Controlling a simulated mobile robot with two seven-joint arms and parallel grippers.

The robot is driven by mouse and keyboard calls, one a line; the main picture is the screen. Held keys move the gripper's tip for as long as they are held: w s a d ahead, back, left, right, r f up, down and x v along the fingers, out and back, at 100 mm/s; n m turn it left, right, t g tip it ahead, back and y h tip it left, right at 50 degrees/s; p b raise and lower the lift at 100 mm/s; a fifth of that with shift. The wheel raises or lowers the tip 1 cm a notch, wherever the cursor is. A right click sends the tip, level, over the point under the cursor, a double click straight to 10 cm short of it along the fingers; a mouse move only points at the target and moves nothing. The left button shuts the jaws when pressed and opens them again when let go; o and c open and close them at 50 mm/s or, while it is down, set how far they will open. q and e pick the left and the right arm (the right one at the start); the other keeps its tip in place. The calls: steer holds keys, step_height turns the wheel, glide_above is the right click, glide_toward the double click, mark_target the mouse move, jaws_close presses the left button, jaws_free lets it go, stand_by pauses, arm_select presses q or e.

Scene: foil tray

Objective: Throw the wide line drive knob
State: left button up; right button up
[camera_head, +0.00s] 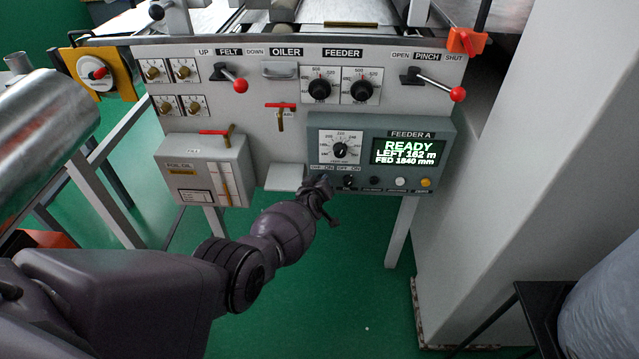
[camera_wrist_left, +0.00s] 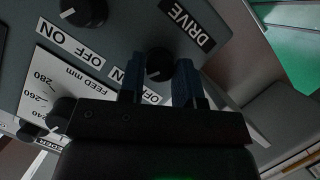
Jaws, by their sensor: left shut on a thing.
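The dark round drive knob (camera_wrist_left: 159,62) shows in the left wrist view beside the black DRIVE label (camera_wrist_left: 187,20), with OFF and ON labels near it. My left gripper (camera_wrist_left: 158,72) has its two blue fingers on either side of this knob and is shut on it. A small pale mark shows on the knob, but its exact setting is hard to read. In the head view my left gripper (camera_head: 321,187) is at the lower left of the feeder A box (camera_head: 440,150) and covers this knob. My right gripper is not in view.
A second dark knob (camera_wrist_left: 83,10) with ON and OFF labels sits close by; it also shows in the head view (camera_head: 348,181). The feed dial (camera_head: 340,150) is just above. The screen (camera_head: 408,151) reads READY.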

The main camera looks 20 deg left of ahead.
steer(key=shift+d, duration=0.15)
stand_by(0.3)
arm_select(q)
steer(key=o, duration=0.9)
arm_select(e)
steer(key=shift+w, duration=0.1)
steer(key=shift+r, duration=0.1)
arm_select(q)
steer(key=p+v, duration=0.7)
steer(key=v, duration=0.3)
steer(key=shift+s+r, duration=0.25)
steer(key=shift+s, duration=0.1)
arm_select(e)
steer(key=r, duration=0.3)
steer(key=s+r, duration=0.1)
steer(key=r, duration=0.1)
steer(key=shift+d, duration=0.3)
